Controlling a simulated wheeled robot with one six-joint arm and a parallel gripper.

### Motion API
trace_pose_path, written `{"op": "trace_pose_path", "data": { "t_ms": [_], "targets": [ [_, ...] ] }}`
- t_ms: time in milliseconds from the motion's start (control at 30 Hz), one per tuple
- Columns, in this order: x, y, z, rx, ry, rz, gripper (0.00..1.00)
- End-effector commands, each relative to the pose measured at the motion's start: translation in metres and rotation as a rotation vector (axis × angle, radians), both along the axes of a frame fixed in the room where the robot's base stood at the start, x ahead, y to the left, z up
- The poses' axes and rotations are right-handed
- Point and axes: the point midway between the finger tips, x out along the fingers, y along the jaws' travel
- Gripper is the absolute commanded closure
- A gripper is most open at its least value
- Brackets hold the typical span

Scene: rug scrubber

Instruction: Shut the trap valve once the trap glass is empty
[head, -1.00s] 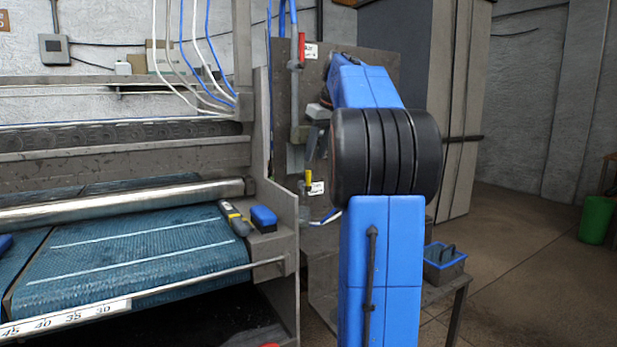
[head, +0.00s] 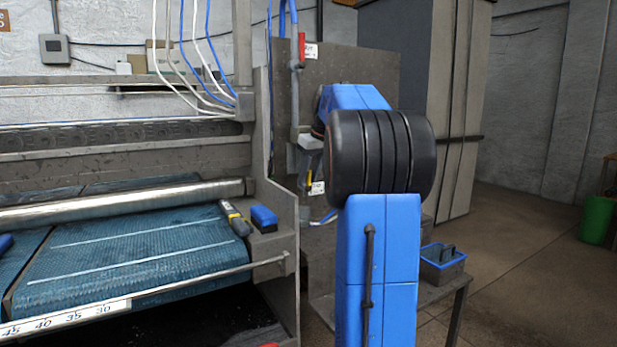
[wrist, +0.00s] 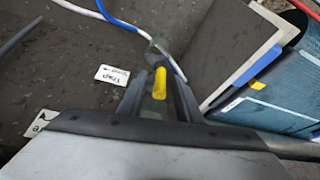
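My gripper (wrist: 158,92) is open, with one finger on each side of the handle and gaps between. In the head view the yellow handle (head: 309,180) stands roughly upright by its tag (head: 317,188), and my gripper (head: 304,172) is beside it, partly hidden by my arm. I cannot make out the trap glass or its level.
A red-handled valve (head: 301,46) with a tag is higher on the panel. The machine's grey side plate (head: 283,195) stands close on the left. A brush (head: 264,217) and a grey-yellow tool (head: 235,218) lie by the belt. A blue-rimmed tray (head: 442,266) sits on a bench at right.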

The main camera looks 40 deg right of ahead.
Motion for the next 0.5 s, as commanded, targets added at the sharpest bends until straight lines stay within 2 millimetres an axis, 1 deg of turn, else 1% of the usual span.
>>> {"op": "trace_pose_path", "data": {
  "t_ms": [33, 67, 100, 133, 333, 500],
  "targets": [
    [-0.0001, 0.0, 0.0002, 0.0, 0.0, 0.0, 0.78],
    [-0.0001, 0.0, 0.0002, 0.0, 0.0, 0.0, 0.85],
    [-0.0001, 0.0, 0.0002, 0.0, 0.0, 0.0, 0.95],
    [-0.0001, 0.0, 0.0003, 0.0, 0.0, 0.0, 1.0],
    [-0.0004, -0.0006, -0.0002, 0.007, 0.0, 0.0, 1.0],
    [-0.0016, -0.0047, -0.001, 0.079, -0.016, -0.004, 1.0]
  ]
}}
